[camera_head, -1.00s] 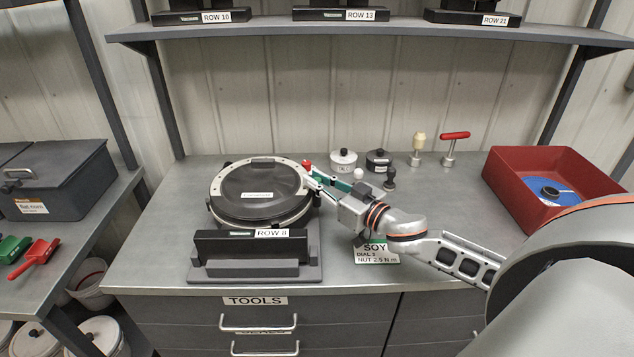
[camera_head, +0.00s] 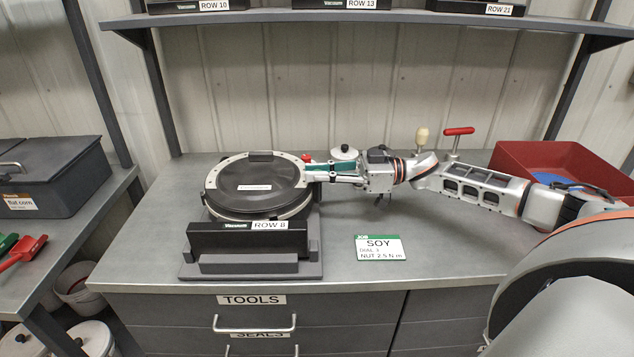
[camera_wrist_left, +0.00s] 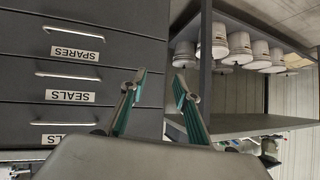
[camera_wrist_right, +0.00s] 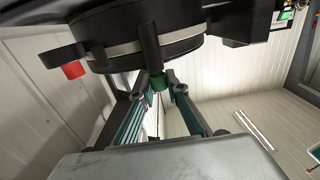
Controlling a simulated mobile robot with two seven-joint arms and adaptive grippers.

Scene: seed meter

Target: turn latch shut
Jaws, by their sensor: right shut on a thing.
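The seed meter (camera_head: 258,186) is a round dark lid in a pale ring on a black stand marked ROW 8. My right gripper (camera_head: 308,173) reaches in from the right to the ring's right edge. In the right wrist view, the fingers (camera_wrist_right: 165,85) close around a small dark post with a green end, seemingly the latch (camera_wrist_right: 157,78), under the meter's ring (camera_wrist_right: 150,45). The fingers hide part of it. A red knob (camera_head: 307,157) sits just behind the fingertips. My left gripper (camera_wrist_left: 156,82) is open and empty, facing drawer fronts; it is outside the head view.
A white SOY card (camera_head: 379,248) lies on the bench in front of the right arm. A white pot (camera_head: 344,152), a red-handled tool (camera_head: 457,140) and a red bin (camera_head: 560,160) stand behind it.

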